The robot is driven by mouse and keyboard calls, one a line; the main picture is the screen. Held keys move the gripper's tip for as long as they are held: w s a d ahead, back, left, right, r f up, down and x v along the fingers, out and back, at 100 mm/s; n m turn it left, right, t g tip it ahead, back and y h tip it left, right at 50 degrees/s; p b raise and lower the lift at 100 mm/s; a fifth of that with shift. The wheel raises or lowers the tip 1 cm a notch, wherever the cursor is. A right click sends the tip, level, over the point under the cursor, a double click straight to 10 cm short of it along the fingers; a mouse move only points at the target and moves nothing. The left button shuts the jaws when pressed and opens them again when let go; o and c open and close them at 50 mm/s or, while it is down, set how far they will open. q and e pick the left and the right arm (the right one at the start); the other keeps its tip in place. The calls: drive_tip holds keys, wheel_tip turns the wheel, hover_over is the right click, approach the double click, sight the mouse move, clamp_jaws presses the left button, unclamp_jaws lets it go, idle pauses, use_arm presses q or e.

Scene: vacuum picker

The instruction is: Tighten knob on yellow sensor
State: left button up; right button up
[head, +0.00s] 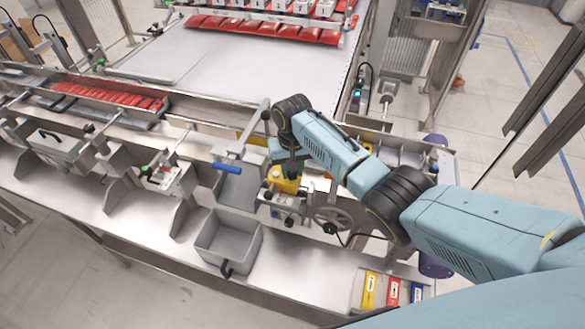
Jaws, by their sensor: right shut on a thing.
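The yellow sensor (284,180) sits on a metal bracket at the machine's front edge, in the middle of the head view. My right gripper (287,172) reaches down onto it from above, its arm coming in from the right. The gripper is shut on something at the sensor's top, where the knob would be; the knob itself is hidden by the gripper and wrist. My left gripper is not in view.
A grey bin (228,241) stands below left of the sensor. A blue-handled lever (228,168) is left of the gripper. A handwheel (332,222) sits to the right. Red packs (108,95) lie in a tray at the left.

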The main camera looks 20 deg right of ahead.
drive_tip(key=m, duration=0.5)
drive_tip(key=shift+w+r+m, duration=0.1)
drive_tip(key=shift+m, duration=0.3)
idle(0.4)
drive_tip(key=o, duration=1)
drive_tip(key=shift+c, duration=0.2)
wheel_tip(320, 180, up, 13)
drive_tip(key=shift+r+b, duration=0.2)
drive_tip(key=shift+b, duration=0.2)
